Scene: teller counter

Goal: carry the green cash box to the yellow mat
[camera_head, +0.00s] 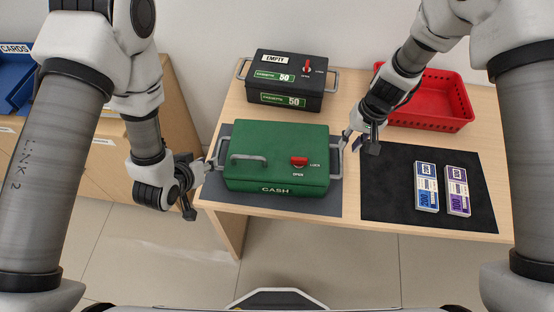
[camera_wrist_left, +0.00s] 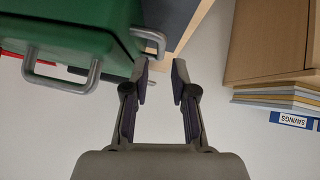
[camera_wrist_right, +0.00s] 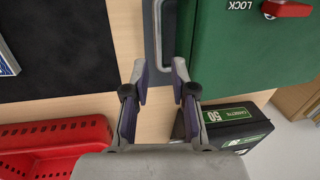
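The green cash box (camera_head: 277,158) sits closed on a dark grey mat (camera_head: 328,203), with a red latch on its lid and a grey handle at each side. My left gripper (camera_head: 205,166) is open beside the box's left handle; in the left wrist view that handle (camera_wrist_left: 152,37) lies just beyond the fingertips (camera_wrist_left: 161,72). My right gripper (camera_head: 352,134) is open beside the right handle; in the right wrist view this handle (camera_wrist_right: 157,40) stands just ahead of the fingertips (camera_wrist_right: 160,74). Neither gripper visibly holds anything. No yellow mat is in view.
A black cassette box (camera_head: 290,80) marked EMPTY stands behind the cash box. A red basket (camera_head: 440,100) is at the back right. A black mat (camera_head: 385,190) on the right holds banknote bundles (camera_head: 427,187). A wooden cabinet (camera_head: 112,170) with blue trays stands left, beyond a floor gap.

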